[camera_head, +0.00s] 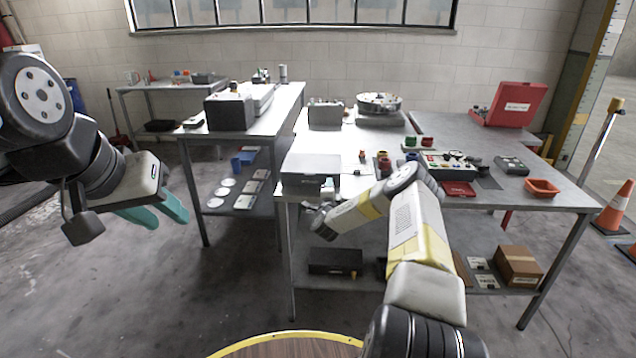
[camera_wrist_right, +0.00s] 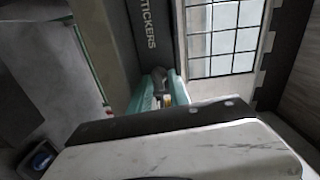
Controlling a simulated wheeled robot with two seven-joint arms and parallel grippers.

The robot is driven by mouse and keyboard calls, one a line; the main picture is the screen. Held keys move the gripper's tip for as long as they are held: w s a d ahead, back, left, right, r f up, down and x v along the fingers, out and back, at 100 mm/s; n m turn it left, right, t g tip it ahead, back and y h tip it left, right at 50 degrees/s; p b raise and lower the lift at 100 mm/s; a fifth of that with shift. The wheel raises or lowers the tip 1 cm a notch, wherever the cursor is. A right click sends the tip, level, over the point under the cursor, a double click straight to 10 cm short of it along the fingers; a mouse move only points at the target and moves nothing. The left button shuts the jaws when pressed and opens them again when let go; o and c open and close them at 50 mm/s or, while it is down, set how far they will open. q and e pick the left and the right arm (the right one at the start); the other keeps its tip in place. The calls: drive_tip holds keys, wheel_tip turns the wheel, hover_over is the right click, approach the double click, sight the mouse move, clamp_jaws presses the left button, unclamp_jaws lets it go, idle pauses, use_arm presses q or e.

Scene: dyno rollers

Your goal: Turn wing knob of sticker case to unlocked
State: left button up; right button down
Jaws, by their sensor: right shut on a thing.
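The sticker case (camera_head: 311,165) is a grey box on the front left corner of the middle table, with its front facing me. In the right wrist view its dark front (camera_wrist_right: 146,45) carries the word STICKERS. My right gripper (camera_wrist_right: 158,88) has its teal fingers on both sides of a small dark wing knob (camera_wrist_right: 159,76) at the case front, and is shut on it. The knob's exact angle is hard to tell. In the head view my right arm's wrist covers much of that spot. My left gripper (camera_head: 163,214) is open and empty in the air at the left, away from the tables.
A black box (camera_head: 335,262) lies on the shelf below. A second table (camera_head: 274,122) stands at the left.

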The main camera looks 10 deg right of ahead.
drive_tip(key=shift+f+m, duration=0.1)
drive_tip(key=shift+m, duration=0.5)
drive_tip(key=shift+s, duration=0.1)
drive_tip(key=c, duration=1.5)
unclamp_jaws()
drive_tip(key=shift+c, duration=0.2)
